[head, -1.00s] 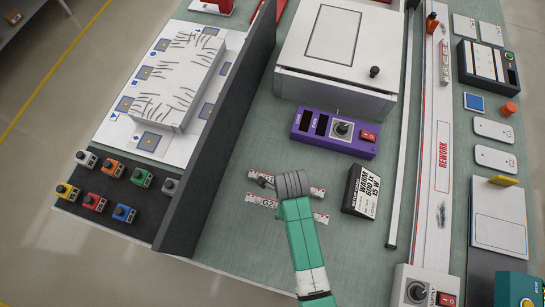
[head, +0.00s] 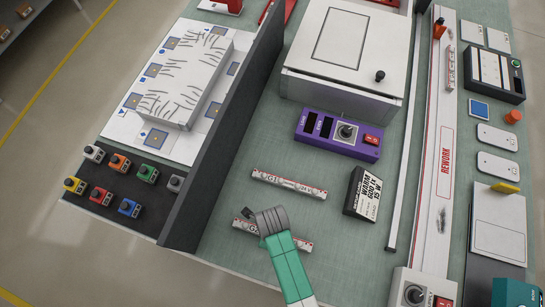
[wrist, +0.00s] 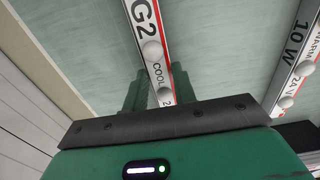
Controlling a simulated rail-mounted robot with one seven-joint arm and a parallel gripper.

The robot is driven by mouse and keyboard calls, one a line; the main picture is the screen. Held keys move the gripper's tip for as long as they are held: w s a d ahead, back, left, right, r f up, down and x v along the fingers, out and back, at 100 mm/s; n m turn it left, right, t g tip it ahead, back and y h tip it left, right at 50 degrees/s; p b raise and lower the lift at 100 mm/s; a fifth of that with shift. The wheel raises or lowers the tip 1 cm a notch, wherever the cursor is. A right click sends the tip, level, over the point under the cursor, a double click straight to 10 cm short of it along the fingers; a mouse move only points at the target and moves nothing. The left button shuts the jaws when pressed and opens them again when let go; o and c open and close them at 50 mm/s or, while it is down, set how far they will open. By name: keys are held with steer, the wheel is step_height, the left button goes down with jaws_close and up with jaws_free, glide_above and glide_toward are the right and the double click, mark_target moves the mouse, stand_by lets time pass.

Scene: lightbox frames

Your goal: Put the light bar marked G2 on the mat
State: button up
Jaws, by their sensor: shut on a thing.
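The G2 light bar (head: 303,245) is a slim white bar with red edging. Its two ends show in the head view on either side of my gripper (head: 264,222). In the wrist view the bar (wrist: 144,25), reading G2 and COOL, runs between my green fingers (wrist: 155,88), which are shut on it. Whether it touches the surface I cannot tell. A similar bar marked G1 (head: 289,185) lies behind it. Left of a dark divider, a white mat-like sheet (head: 119,132) with blue marks carries a white ribbed block (head: 185,85).
The dark divider (head: 218,140) stands upright left of the bars. A purple control box (head: 320,143) and a white cabinet (head: 345,85) stand behind, a black-and-white box (head: 363,193) to the right. Several coloured button boxes (head: 130,207) stand at front left. Green surface (head: 225,192) is clear around the bars.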

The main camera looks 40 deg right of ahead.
steer(key=shift+f, duration=0.1)
steer(key=o, duration=0.6)
steer(key=shift+f, duration=0.1)
steer(key=o, duration=0.5)
steer(key=shift+c, duration=0.2)
step_height(320, 180, up, 12)
steer(key=p, duration=0.1)
steer(key=shift+r, duration=0.2)
steer(key=shift+w, duration=0.1)
